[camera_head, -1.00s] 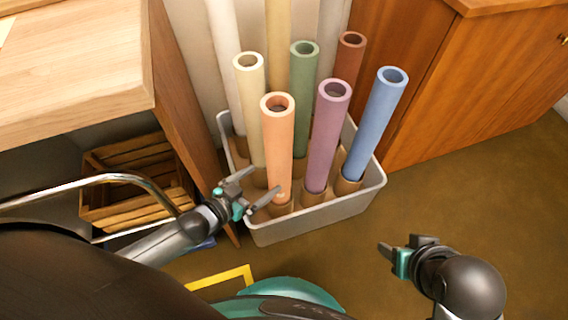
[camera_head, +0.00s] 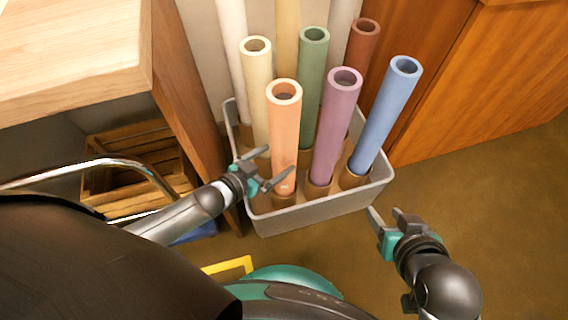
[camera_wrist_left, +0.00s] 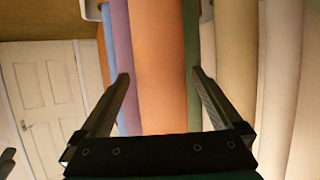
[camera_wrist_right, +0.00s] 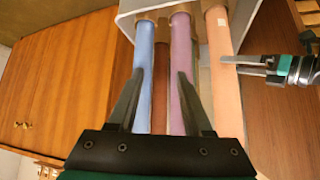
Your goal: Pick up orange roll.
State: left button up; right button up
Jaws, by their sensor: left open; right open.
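The orange roll (camera_head: 284,135) stands upright in the front of a grey bin (camera_head: 312,217), with a small pale mark low on its side. My left gripper (camera_head: 272,167) is open at the roll's lower left. In the left wrist view the orange roll (camera_wrist_left: 163,60) fills the space ahead between the open fingers (camera_wrist_left: 160,82); I cannot tell whether they touch it. My right gripper (camera_head: 383,214) is open and empty near the bin's front right corner. The right wrist view shows the orange roll (camera_wrist_right: 222,80) to the right, beside my left gripper.
Purple (camera_head: 336,125), blue (camera_head: 385,115), cream (camera_head: 258,100), green (camera_head: 312,85) and brown (camera_head: 362,45) rolls stand close around it. A wooden table (camera_head: 75,55) is at left, a crate (camera_head: 130,165) below it, and a cabinet (camera_head: 480,85) at right.

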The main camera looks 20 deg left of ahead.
pick_arm(q)
jog(key=shift+b+x, duration=0.65)
jog(key=shift+x, duration=0.45)
jog(key=shift+w+d+f+b, duration=0.15)
jog(key=shift+w+d+b, duration=0.1)
jog(key=shift+w+b, duration=0.25)
jog(key=shift+w+d+f, duration=0.15)
jog(key=shift+w, duration=0.25)
pick_arm(e)
jog(key=shift+w+a+r+t+y, duration=0.25)
jog(key=shift+w+a+t+y, duration=0.15)
jog(key=shift+a+t, duration=0.45)
jog(key=shift+w+a+r+t+y, duration=0.2)
jog(key=shift+w+a+t+y, duration=0.15)
jog(key=shift+a+t+y, duration=0.35)
jog(key=shift+w+a+r+t+y, duration=0.25)
jog(key=shift+w+a+t+y, duration=0.1)
jog(key=shift+a+t, duration=0.65)
pick_arm(q)
jog(key=shift+c, duration=0.4)
pick_arm(e)
jog(key=shift+a+g, duration=0.1)
jog(key=shift+g, duration=0.15)
pick_arm(q)
jog(key=c, duration=1.2)
jog(key=shift+w, duration=0.1)
